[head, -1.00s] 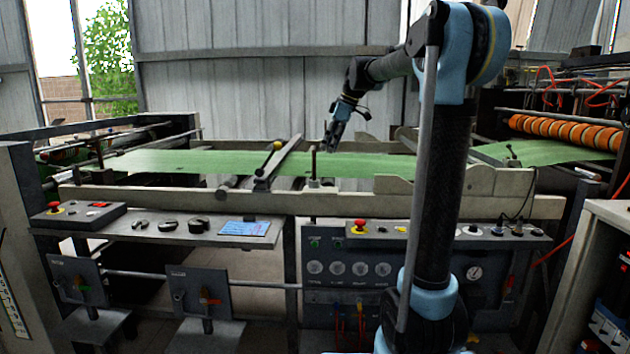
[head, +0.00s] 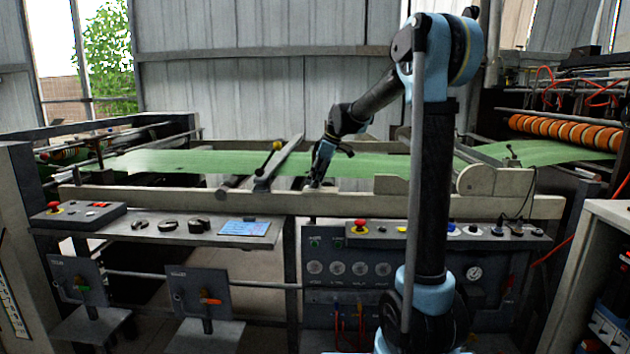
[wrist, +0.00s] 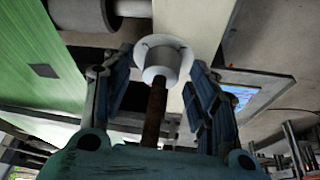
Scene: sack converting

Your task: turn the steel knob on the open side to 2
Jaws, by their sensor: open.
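A pale metal, knob-like collar (wrist: 160,62) on a round flange is in the wrist view, with a brown rod (wrist: 154,112) running from it toward the camera. It is mounted on the pale front rail (head: 230,200) beside the green web (head: 200,163). My gripper (head: 313,185) points down at this spot in the head view and hides most of the fitting there. In the wrist view my gripper (wrist: 161,75) is open, with one finger on each side of the rod and collar. Gaps show on both sides. I cannot make out any number marks on the collar.
Below stands a control panel (head: 348,287) with gauges and a red button (head: 360,226). A shelf to the left holds dark round parts (head: 168,226) and a blue sheet (head: 244,228). A lever with a yellow ball (head: 277,145) rises just left of my gripper.

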